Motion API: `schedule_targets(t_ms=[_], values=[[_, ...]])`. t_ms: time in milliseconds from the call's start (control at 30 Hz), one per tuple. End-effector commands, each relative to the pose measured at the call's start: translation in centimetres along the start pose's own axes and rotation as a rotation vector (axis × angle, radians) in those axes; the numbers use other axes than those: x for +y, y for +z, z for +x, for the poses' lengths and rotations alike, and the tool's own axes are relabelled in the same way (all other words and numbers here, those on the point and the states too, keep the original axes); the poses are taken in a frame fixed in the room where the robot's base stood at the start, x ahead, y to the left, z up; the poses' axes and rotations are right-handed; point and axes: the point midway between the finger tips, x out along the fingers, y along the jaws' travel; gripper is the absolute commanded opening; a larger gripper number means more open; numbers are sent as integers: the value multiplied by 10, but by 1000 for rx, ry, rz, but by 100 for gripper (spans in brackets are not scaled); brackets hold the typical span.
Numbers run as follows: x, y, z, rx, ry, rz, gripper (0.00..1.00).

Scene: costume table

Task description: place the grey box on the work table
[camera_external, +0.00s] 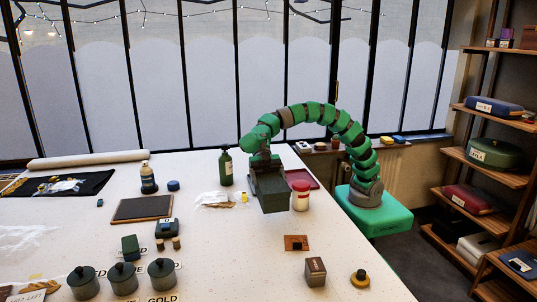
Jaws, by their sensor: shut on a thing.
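The grey box (270,192) is a dark grey block held below my gripper (264,165). My gripper is shut on it from above. The box is over the right part of the white work table (225,255). I cannot tell whether its underside touches the table or hangs just above it. A red-and-white jar (300,195) stands close to the right of the box. My green arm arches down from the right.
A green bottle (226,166) stands left of the box. A dark red tray (302,179) lies behind the jar. A small brown box (315,271) and a copper plate (296,243) are in front. Dark pots (122,277) stand front left. The table's middle front is clear.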

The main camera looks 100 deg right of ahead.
Motion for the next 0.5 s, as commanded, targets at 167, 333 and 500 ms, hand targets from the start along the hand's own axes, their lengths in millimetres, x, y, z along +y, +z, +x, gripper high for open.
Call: schedule_targets(t_ms=[167,333,500], values=[[1,-58,-24,0,6,-10,54],[0,-88,-36,0,2,-6,54],[1,-106,-43,0,3,-3,54]])
